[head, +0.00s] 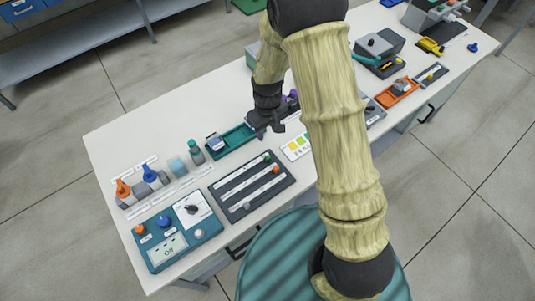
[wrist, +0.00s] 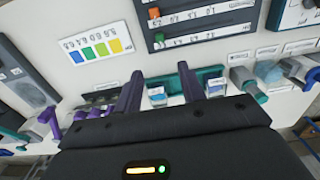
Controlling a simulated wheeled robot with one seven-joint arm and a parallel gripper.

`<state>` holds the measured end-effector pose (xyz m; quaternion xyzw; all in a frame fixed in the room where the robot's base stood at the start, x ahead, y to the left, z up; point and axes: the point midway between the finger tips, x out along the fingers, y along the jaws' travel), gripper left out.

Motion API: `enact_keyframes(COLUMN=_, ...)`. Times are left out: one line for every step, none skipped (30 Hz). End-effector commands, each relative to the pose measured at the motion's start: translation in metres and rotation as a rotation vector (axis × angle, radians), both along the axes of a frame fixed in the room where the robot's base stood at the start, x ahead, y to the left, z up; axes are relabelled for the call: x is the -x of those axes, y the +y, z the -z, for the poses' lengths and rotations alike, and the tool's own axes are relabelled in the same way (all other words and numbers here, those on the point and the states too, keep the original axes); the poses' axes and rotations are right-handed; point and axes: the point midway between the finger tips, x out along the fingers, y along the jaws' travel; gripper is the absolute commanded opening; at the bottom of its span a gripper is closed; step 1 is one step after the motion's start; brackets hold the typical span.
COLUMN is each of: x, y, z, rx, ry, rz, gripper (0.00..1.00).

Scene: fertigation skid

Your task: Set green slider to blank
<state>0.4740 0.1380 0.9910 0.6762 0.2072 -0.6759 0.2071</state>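The dark slider panel (head: 250,187) lies on the white bench, with several pale tracks. Its green slider knob (head: 266,157) sits near the right end of the track farthest from me; it also shows in the wrist view (wrist: 159,39). An orange knob (head: 275,169) is on the neighbouring track, and a grey knob (head: 247,206) is on the near track. My gripper (head: 267,131) is above the bench, beyond the panel and apart from the green knob. In the wrist view its fingers (wrist: 159,82) are spread with nothing held between them.
A teal tray (head: 221,149) holding small containers lies just beyond the panel. A colour chart card (head: 298,146) is to its right. A teal control box (head: 174,233) with knobs is to the left. Orange and blue-topped items (head: 123,188) stand at the far left.

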Motion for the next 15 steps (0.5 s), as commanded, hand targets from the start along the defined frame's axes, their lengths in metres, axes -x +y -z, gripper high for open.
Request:
enact_keyframes(x=0.001, y=0.000, z=0.007, rx=0.002, ry=0.005, rz=0.000, gripper=0.40)
enact_keyframes(x=0.001, y=0.000, z=0.011, rx=0.002, ry=0.005, rz=0.000, gripper=0.40)
enact_keyframes(x=0.001, y=-0.001, z=0.016, rx=0.003, ry=0.006, rz=0.000, gripper=0.40)
enact_keyframes(x=0.001, y=0.000, z=0.020, rx=0.002, ry=0.005, rz=0.000, gripper=0.40)
enact_keyframes(x=0.001, y=0.000, z=0.025, rx=0.002, ry=0.005, rz=0.000, gripper=0.40)
enact_keyframes(x=0.001, y=-0.001, z=0.030, rx=0.003, ry=0.006, rz=0.000, gripper=0.40)
enact_keyframes(x=0.001, y=0.000, z=0.034, rx=0.001, ry=0.004, rz=0.001, gripper=0.40)
enact_keyframes(x=0.001, y=0.000, z=0.039, rx=0.002, ry=0.005, rz=0.001, gripper=0.40)
enact_keyframes(x=0.001, y=-0.001, z=0.044, rx=0.001, ry=0.004, rz=0.001, gripper=0.40)
enact_keyframes(x=0.001, y=0.000, z=0.048, rx=0.001, ry=0.004, rz=0.001, gripper=0.40)
enact_keyframes(x=0.001, y=0.000, z=0.052, rx=0.001, ry=0.004, rz=0.001, gripper=0.40)
enact_keyframes(x=0.001, y=0.000, z=0.058, rx=0.001, ry=0.004, rz=0.001, gripper=0.40)
enact_keyframes(x=0.001, y=0.000, z=0.062, rx=0.001, ry=0.003, rz=0.001, gripper=0.40)
enact_keyframes(x=0.001, y=0.000, z=0.066, rx=0.001, ry=0.004, rz=0.001, gripper=0.40)
enact_keyframes(x=0.002, y=0.000, z=0.071, rx=0.002, ry=0.005, rz=0.001, gripper=0.40)
